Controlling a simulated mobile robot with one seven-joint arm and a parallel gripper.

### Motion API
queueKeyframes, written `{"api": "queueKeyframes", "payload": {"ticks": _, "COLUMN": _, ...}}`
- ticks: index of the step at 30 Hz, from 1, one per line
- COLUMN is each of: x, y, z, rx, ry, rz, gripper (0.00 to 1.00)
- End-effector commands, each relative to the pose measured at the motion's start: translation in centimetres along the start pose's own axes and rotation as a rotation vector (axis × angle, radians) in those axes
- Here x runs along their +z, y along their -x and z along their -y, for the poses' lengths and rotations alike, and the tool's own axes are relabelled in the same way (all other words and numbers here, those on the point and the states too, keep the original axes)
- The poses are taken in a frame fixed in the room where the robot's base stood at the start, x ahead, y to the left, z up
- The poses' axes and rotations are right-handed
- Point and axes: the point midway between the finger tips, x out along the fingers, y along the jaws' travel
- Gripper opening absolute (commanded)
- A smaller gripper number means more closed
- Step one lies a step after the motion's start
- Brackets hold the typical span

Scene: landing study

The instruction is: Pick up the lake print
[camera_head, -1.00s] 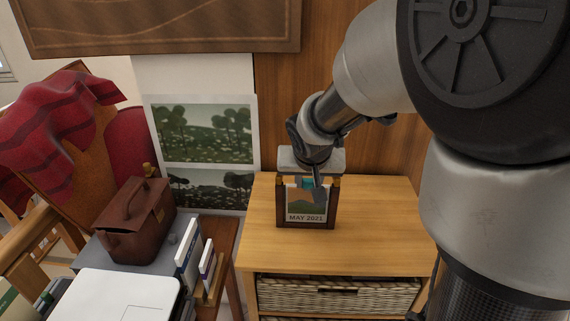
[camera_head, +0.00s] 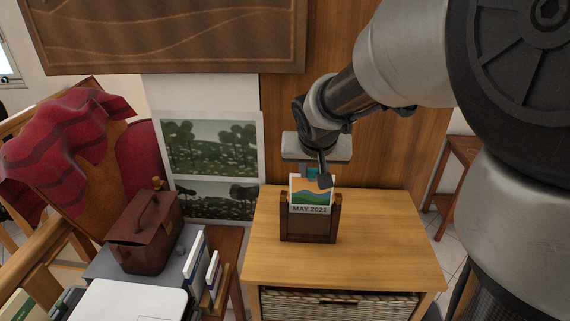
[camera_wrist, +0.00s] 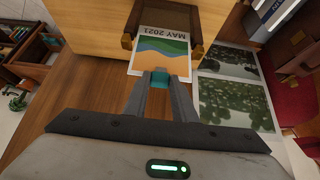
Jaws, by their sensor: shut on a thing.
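The lake print (camera_head: 311,190) is a small white-edged card marked MAY 2021, with an orange, blue and green landscape. It stands upright at a dark wooden holder (camera_head: 309,229) on the wooden cabinet, most of its picture above the holder's front. My gripper (camera_head: 321,179) is shut on the print's top edge from above. In the wrist view the fingertips (camera_wrist: 159,80) close on the print (camera_wrist: 163,50), with a teal piece between them. The holder (camera_wrist: 198,22) lies beyond the print's lettered end. I cannot tell whether the lower edge is clear of the holder.
The cabinet top (camera_head: 385,235) is clear around the holder. Large tree pictures (camera_head: 208,150) lean against the wall at left. A brown bag (camera_head: 145,232), upright books (camera_head: 194,255) and a red-draped chair (camera_head: 75,135) stand further left. A wood panel wall is close behind.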

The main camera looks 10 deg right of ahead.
Motion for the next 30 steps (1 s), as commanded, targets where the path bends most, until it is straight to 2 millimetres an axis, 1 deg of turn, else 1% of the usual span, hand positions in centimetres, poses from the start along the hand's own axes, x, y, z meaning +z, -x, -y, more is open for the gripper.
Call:
{"api": "queueKeyframes", "payload": {"ticks": 1, "x": -0.5, "y": 0.6, "z": 0.0, "rx": -0.001, "ry": -0.001, "rz": -0.001, "gripper": 0.00}}
{"api": "queueKeyframes", "payload": {"ticks": 3, "x": -0.8, "y": 1.1, "z": 0.0, "rx": -0.001, "ry": 0.000, "rz": -0.002, "gripper": 0.00}}
{"api": "queueKeyframes", "payload": {"ticks": 15, "x": -2.4, "y": 3.4, "z": 0.0, "rx": -0.001, "ry": -0.001, "rz": -0.003, "gripper": 0.00}}
{"api": "queueKeyframes", "payload": {"ticks": 20, "x": -2.6, "y": 3.8, "z": 0.0, "rx": 0.000, "ry": 0.000, "rz": -0.001, "gripper": 0.00}}
{"api": "queueKeyframes", "payload": {"ticks": 30, "x": -2.5, "y": 3.6, "z": 0.0, "rx": 0.002, "ry": -0.001, "rz": 0.000, "gripper": 0.00}}
